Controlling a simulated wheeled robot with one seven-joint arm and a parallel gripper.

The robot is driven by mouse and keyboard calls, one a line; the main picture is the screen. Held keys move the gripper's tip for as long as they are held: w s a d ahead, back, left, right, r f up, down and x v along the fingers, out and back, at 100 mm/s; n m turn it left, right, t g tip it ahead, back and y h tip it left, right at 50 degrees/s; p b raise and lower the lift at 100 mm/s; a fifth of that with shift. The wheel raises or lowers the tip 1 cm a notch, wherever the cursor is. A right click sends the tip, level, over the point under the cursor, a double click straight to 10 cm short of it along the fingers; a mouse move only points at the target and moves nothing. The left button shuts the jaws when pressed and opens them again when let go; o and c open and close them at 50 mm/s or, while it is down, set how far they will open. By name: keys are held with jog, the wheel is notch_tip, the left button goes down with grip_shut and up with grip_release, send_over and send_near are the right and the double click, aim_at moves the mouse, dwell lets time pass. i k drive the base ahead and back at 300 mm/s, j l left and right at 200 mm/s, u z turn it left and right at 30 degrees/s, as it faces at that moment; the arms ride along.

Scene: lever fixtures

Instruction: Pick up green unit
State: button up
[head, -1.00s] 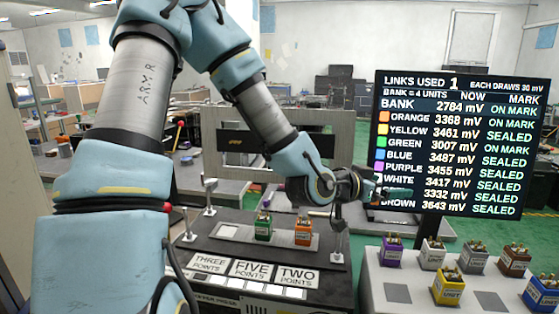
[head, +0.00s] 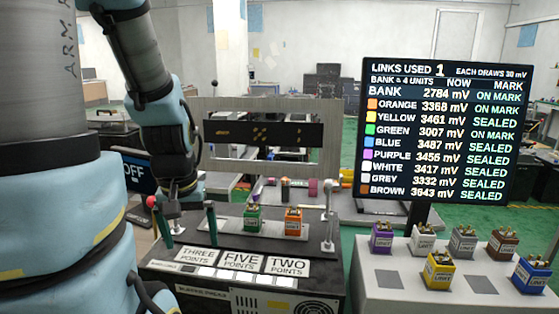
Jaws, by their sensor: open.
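The green unit (head: 252,219) stands upright on a light plate on top of the dark bench, with metal terminals on top. The orange unit (head: 293,222) stands just to its right, apart from it. My gripper (head: 189,238) points down to the left of the green unit. The gripper is apart from the green unit. My arm hides part of the bench's left side.
Silver posts (head: 329,218) stand beside the plate. Labelled point cards (head: 243,261) lie in front. A panel (head: 435,130) lists green at 3007 mV, on mark. A pale table (head: 400,285) at right holds several other units. An OFF sign (head: 138,173) is behind my arm.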

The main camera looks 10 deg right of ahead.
aim_at(253, 215)
jog(key=z, duration=1.35)
jog(key=u, duration=1.35)
jog(key=l+u, duration=0.7)
jog(key=u, duration=0.2)
jog(key=k+l+u, duration=0.1)
jog(key=l+u, duration=0.35)
jog(key=k, duration=0.1)
